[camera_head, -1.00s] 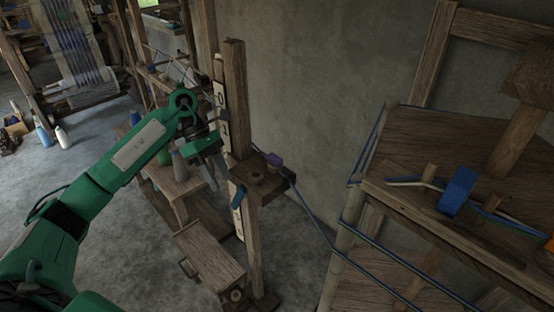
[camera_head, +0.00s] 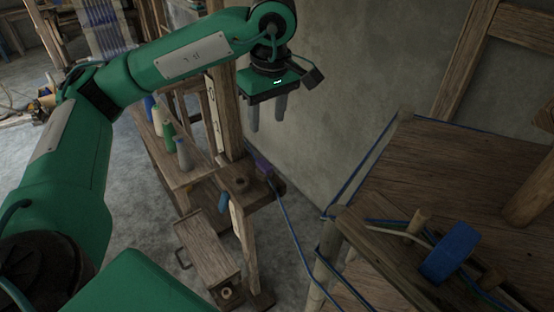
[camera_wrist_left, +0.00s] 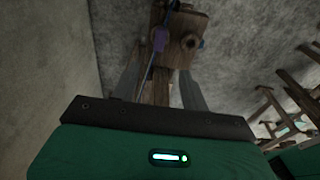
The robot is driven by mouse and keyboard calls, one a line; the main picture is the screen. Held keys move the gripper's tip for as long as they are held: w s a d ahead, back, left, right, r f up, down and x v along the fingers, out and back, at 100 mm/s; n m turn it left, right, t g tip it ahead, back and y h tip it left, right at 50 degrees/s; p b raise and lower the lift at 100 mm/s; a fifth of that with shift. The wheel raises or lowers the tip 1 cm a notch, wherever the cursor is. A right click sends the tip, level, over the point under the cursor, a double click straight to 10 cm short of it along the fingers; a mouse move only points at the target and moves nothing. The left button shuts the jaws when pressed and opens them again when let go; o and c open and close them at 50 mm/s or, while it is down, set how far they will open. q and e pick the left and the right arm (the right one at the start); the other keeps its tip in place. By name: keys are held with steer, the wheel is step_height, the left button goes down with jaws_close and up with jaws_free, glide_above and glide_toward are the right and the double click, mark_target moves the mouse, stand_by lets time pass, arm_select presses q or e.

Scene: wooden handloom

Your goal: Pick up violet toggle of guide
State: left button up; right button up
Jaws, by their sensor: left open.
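The violet toggle (camera_head: 263,168) sits at the right side of a small wooden block, the guide (camera_head: 240,187), fixed to an upright post. A blue cord runs from the toggle down to the right. My left gripper (camera_head: 267,128) is open and empty, pointing down, above the toggle in the head view and apart from it. In the left wrist view the violet toggle (camera_wrist_left: 159,40) shows beyond the fingers, on the left edge of the wooden block (camera_wrist_left: 183,42). My right gripper is not in view.
A bench with several spools, including a grey one (camera_head: 184,154), stands left of the post. A wooden box (camera_head: 208,250) is below. At right is a wooden frame (camera_head: 400,170) with a blue piece (camera_head: 450,252). A bare wall (camera_head: 350,90) is behind.

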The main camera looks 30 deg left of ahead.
mark_target(264, 163)
arm_select(q)
steer(key=f, duration=0.6)
steer(key=shift+a+f+b, duration=0.25)
steer(key=shift+a+b, duration=0.1)
steer(key=shift+w+a+f, duration=0.1)
steer(key=shift+f, duration=1.2)
steer(key=shift+w+a+f, duration=0.1)
steer(key=shift+a+f, duration=0.05)
steer(key=shift+f, duration=0.65)
steer(key=shift+w+a+f, duration=0.1)
steer(key=shift+a+f, duration=0.1)
steer(key=shift+f, duration=1.2)
steer(key=c, duration=0.9)
jaws_close()
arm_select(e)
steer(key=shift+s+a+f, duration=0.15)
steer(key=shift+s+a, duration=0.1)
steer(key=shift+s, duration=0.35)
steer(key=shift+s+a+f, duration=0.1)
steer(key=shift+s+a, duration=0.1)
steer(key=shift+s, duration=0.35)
